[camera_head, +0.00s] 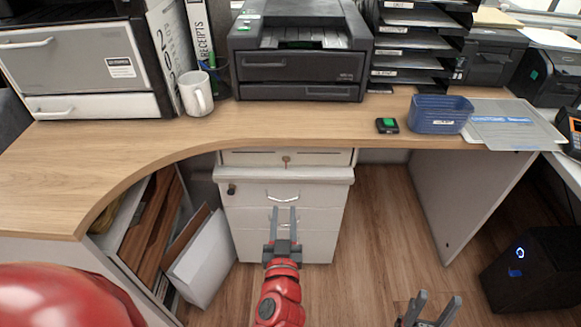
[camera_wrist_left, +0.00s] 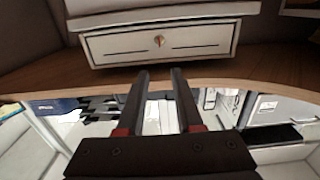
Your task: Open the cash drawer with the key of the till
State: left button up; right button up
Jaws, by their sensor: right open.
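The cash drawer (camera_head: 328,158) is a shallow pale front mounted directly under the counter. A small brass-coloured key (camera_head: 286,160) sits at the middle of its front. The drawer looks shut. In the left wrist view, which looks upside down, the drawer front (camera_wrist_left: 110,46) and the key (camera_wrist_left: 159,41) lie beyond the fingertips. My left gripper (camera_head: 284,209) is open and empty, in front of the white cabinet and below the key; its fingers also show in the left wrist view (camera_wrist_left: 161,72). My right gripper (camera_head: 434,300) is open and empty at the bottom right.
A white drawer cabinet (camera_head: 320,190) with handles stands just under the cash drawer. The wooden counter (camera_head: 130,140) overhangs above, carrying a printer (camera_head: 300,60), mug (camera_head: 196,95) and blue basket (camera_head: 440,116). A black computer (camera_head: 535,270) stands at right. The floor between is clear.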

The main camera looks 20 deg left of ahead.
pick_arm(q)
jog(key=x, duration=1.6)
jog(key=shift+w, duration=0.15)
jog(key=shift+a, duration=0.1)
grip_shut()
dwell(0.6)
